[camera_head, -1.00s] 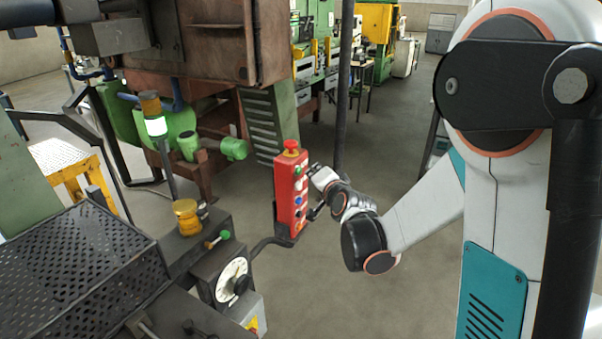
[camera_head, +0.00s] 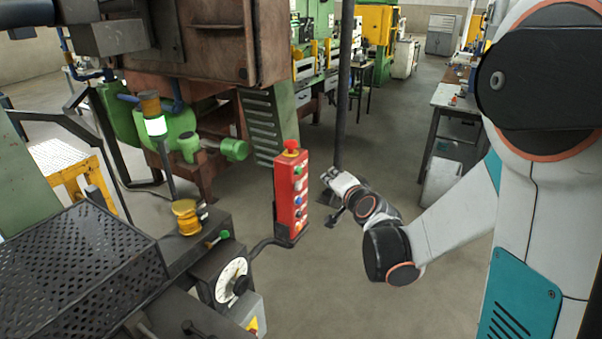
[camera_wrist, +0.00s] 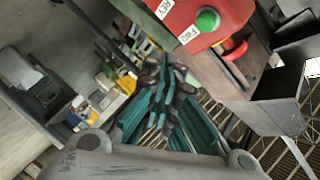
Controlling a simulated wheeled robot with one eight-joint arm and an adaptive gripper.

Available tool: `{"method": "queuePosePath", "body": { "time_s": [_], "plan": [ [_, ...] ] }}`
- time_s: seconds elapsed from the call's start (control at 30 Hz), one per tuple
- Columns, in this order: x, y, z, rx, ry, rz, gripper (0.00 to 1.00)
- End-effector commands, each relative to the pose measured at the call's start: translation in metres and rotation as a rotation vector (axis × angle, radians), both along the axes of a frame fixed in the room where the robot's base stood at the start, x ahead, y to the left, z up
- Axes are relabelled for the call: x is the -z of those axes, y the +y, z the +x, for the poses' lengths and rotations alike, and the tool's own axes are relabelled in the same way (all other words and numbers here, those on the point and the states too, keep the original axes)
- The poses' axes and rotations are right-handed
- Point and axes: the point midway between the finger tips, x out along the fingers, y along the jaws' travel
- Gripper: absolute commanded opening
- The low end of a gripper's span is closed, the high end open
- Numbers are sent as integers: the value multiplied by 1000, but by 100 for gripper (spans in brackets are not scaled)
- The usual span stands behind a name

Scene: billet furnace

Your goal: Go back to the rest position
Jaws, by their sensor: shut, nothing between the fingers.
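My gripper (camera_head: 330,175) is to the right of the red control box, apart from it, with clear space between them. The gripper is shut and empty; its closed fingers also show in the wrist view (camera_wrist: 165,92). The red control box (camera_head: 291,190) stands upright on a bent dark arm, with a red mushroom button (camera_head: 291,148) on top and several coloured buttons on its face. In the wrist view part of the red box (camera_wrist: 190,20) shows at the top, with a green button (camera_wrist: 207,20) labelled FWD.
A dark perforated cover (camera_head: 80,265) and a white dial (camera_head: 232,278) are at lower left. A dark vertical pole (camera_head: 342,100) stands behind my gripper. A workbench (camera_head: 455,100) stands at right. The grey floor below the gripper is clear.

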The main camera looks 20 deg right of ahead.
Motion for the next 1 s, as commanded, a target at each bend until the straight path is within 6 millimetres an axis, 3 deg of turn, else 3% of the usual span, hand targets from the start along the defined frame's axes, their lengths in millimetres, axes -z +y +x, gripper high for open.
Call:
{"method": "queuePosePath", "body": {
  "time_s": [0.37,0.53,0.77,1.0],
  "plan": [
    [0,0,-2,-3,2,-3,0],
    [0,15,-13,-45,37,-54,0],
    [6,54,-59,-178,156,-224,0],
    [24,84,-125,-313,295,-414,0]
  ]
}}
